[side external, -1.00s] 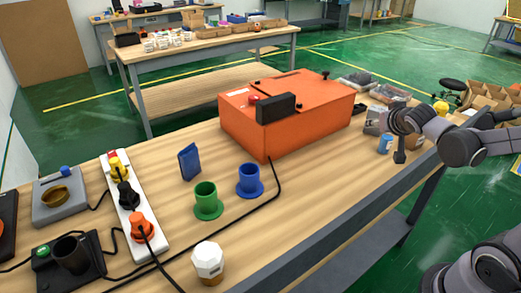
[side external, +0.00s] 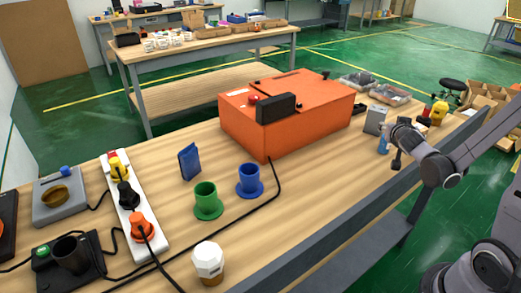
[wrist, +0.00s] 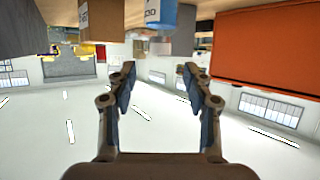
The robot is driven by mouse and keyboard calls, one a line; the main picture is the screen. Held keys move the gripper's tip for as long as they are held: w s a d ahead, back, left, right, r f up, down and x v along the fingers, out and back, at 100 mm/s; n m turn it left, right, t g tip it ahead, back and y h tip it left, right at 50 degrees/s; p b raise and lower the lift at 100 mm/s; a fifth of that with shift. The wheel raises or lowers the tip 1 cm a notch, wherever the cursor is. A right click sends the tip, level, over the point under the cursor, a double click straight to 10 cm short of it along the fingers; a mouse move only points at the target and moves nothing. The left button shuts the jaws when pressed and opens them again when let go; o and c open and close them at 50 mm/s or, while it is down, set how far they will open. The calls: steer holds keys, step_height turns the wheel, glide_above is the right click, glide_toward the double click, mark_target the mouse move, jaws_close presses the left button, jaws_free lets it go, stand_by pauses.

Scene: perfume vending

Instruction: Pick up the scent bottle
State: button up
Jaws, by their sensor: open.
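A small blue bottle (side external: 383,141) stands on the right part of the bench, just left of my gripper (side external: 397,161) in the side view. In the wrist view a blue item with pale lettering (wrist: 162,14), apparently the same bottle, is at the top edge and partly cut off. Beside it is a tan item with a white label (wrist: 101,20). I cannot tell for sure which one is the scent bottle. My gripper also shows in the wrist view (wrist: 158,68), with its two fingers apart and nothing between them.
A large orange case (side external: 285,110) stands left of the bottle; it fills the right of the wrist view (wrist: 265,55). A grey box (side external: 376,119) is behind the bottle. A yellow and red item (side external: 438,112) stands farther right. Green (side external: 206,201) and blue (side external: 249,181) holders stand left.

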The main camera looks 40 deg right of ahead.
steer(key=shift+w+d+f, duration=0.7)
steer(key=shift+d+f, duration=0.25)
steer(key=shift+f, duration=0.05)
steer(key=shift+w+d+f, duration=0.7)
steer(key=shift+d+f, duration=0.25)
jaws_close()
